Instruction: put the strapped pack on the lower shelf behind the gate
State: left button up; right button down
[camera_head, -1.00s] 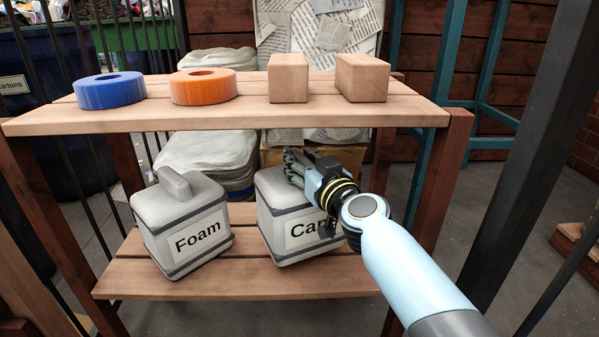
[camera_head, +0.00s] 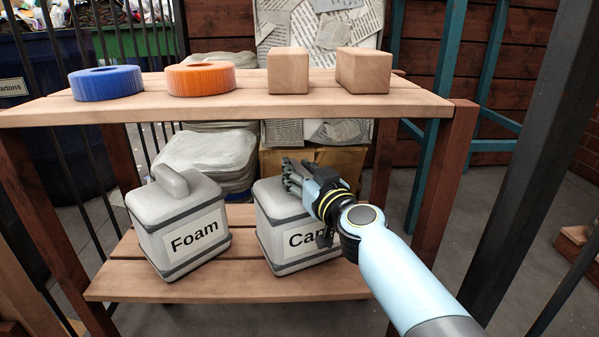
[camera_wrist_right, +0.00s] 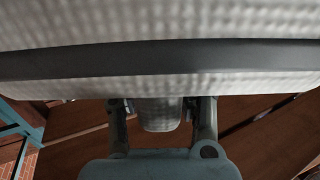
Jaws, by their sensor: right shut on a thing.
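Two grey strapped packs are at the lower shelf (camera_head: 225,290). The pack labelled "Foam" (camera_head: 160,222) stands at the left, its grey handle on top. The other pack (camera_head: 270,240), with a label starting "Ca", is at the right; the rest of its label is hidden by my arm. My right gripper (camera_head: 292,175) is shut on its top handle, which shows between the fingers in the right wrist view (camera_wrist_right: 160,115). This pack appears to be on the shelf boards, but full contact is unclear. My left gripper is not in view.
The upper shelf (camera_head: 240,113) holds a blue ring (camera_head: 105,88), an orange ring (camera_head: 200,85) and two wooden blocks (camera_head: 288,75) (camera_head: 363,75). Dark gate bars (camera_head: 75,150) stand at the left, and a thick dark post (camera_head: 520,170) at the right. Wooden legs flank the shelves.

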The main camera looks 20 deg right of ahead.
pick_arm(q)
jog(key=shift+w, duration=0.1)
pick_arm(e)
jog(key=c, duration=1)
grip_release()
jog(key=shift+f, duration=0.1)
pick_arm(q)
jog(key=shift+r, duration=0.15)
pick_arm(e)
jog(key=s, duration=0.6)
jog(key=shift+d, duration=0.3)
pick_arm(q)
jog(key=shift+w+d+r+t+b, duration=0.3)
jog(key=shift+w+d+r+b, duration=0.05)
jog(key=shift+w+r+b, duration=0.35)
pick_arm(e)
jog(key=s, duration=0.6)
jog(key=shift+d, duration=0.35)
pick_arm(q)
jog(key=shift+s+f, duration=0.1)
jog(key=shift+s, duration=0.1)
